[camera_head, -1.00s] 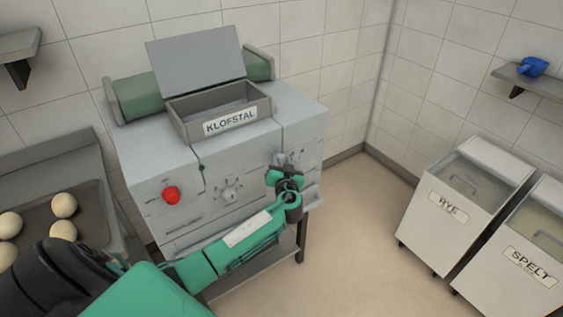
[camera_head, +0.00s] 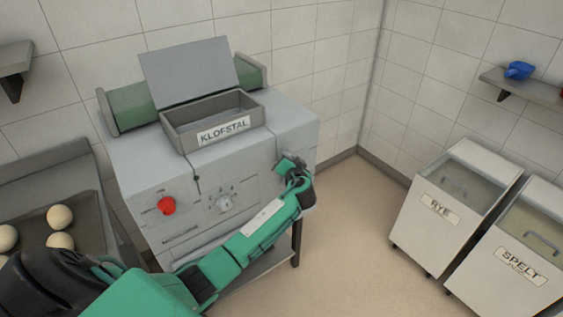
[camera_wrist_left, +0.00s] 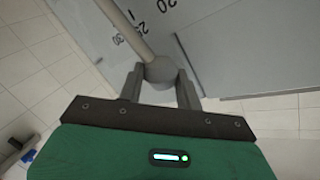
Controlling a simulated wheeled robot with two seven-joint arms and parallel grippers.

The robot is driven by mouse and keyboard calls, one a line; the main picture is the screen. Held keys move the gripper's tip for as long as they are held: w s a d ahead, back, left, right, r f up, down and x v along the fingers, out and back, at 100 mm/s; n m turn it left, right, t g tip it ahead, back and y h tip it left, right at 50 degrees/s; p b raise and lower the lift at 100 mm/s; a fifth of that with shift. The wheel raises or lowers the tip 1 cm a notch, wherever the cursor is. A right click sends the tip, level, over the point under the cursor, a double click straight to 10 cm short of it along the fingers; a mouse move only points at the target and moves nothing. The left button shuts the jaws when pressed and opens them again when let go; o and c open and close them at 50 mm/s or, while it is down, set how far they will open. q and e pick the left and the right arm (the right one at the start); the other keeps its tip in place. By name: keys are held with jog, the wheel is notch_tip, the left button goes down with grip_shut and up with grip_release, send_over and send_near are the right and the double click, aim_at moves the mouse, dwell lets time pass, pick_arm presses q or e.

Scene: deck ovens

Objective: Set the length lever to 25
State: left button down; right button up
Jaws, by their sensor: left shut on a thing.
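The length lever (camera_wrist_left: 136,38) shows in the left wrist view as a pale rod ending in a faceted knob (camera_wrist_left: 161,72). My left gripper (camera_wrist_left: 160,84) is shut on this knob, one finger on each side. The rod crosses the printed scale between a mark that looks like 25 (camera_wrist_left: 135,17) and one that looks like 30 (camera_wrist_left: 118,40); a 20 (camera_wrist_left: 165,5) is further up. In the head view my left gripper (camera_head: 289,163) is at the right of the grey machine's front (camera_head: 150,165) and hides the lever and scale. My right gripper is not in view.
The machine front has a red button (camera_head: 166,206) and a dial (camera_head: 225,203). Its open hopper is labelled KLOFSTAL (camera_head: 223,130). A tray with dough balls (camera_head: 60,217) is at left. RYE (camera_head: 438,208) and SPELT (camera_head: 518,265) bins stand at right, with open floor between.

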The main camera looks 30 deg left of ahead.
pick_arm(q)
jog(key=shift+w+d+r+m+g, duration=0.1)
jog(key=shift+w+d+m+g, duration=0.15)
jog(key=shift+w, duration=0.3)
jog(key=shift+w+d+m+g, duration=0.2)
jog(key=shift+w+m, duration=0.15)
jog(key=shift+w, duration=0.15)
jog(key=c, duration=0.9)
grip_release()
jog(key=shift+c, duration=0.2)
jog(key=b+v, duration=0.3)
jog(key=v, duration=1)
jog(key=shift+s+d, duration=0.2)
jog(key=shift+s, duration=0.15)
